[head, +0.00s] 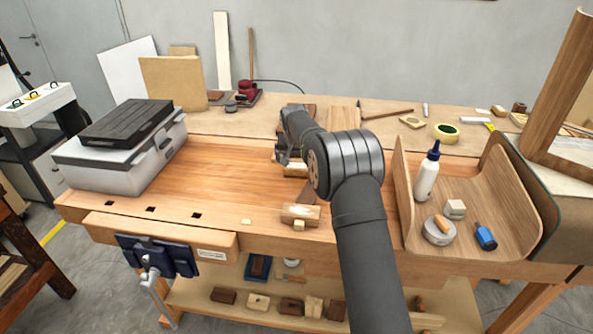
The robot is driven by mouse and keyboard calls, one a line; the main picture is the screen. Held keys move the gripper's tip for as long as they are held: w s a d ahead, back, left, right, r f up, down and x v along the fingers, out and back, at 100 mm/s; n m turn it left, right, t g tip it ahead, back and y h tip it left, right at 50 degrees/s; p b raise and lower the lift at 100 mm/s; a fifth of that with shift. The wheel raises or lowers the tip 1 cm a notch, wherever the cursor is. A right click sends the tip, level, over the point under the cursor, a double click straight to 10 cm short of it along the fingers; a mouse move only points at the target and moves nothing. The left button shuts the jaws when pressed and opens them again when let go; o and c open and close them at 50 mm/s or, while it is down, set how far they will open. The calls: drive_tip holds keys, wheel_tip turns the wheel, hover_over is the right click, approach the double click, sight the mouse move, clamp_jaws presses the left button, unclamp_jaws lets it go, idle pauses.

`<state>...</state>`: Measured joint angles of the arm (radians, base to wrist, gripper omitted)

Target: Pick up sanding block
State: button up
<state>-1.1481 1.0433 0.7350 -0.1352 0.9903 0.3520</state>
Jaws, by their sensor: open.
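My gripper (282,155) is above the middle of the workbench, pointing down, with its jaws open. A small pale block with a wooden side (295,171) lies on the bench just below and to the right of the jaws, partly hidden by my arm. A second wooden block with a pale top (300,213) lies nearer the bench's front edge. I cannot tell for sure which of these is the sanding block. The jaws hold nothing that I can see.
A grey toolbox (120,160) stands on the left of the workbench (215,170). On the right, a bent wood panel (480,225) holds a glue bottle (427,175), a pale cube (455,209), a blue item (486,236) and a round tin. The bench between toolbox and gripper is clear.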

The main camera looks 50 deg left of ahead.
sight(296, 165)
drive_tip(key=x, duration=0.4)
drive_tip(key=shift+s+f, duration=0.15)
drive_tip(key=shift+f, duration=0.05)
drive_tip(key=c, duration=0.9)
drive_tip(key=shift+r, duration=0.5)
drive_tip(key=r, duration=0.3)
drive_tip(key=shift+w+d+r, duration=0.25)
drive_tip(key=shift+d+r, duration=0.05)
drive_tip(key=shift+r, duration=0.05)
drive_tip(key=w+d+r, duration=0.2)
drive_tip(key=d, duration=0.1)
drive_tip(key=w+d+r, duration=0.1)
drive_tip(key=d+r, duration=0.1)
drive_tip(key=d, duration=0.1)
drive_tip(key=w+d+r, duration=0.2)
drive_tip(key=d, duration=0.1)
drive_tip(key=shift+w+d+r, duration=0.2)
drive_tip(key=shift+w, duration=0.15)
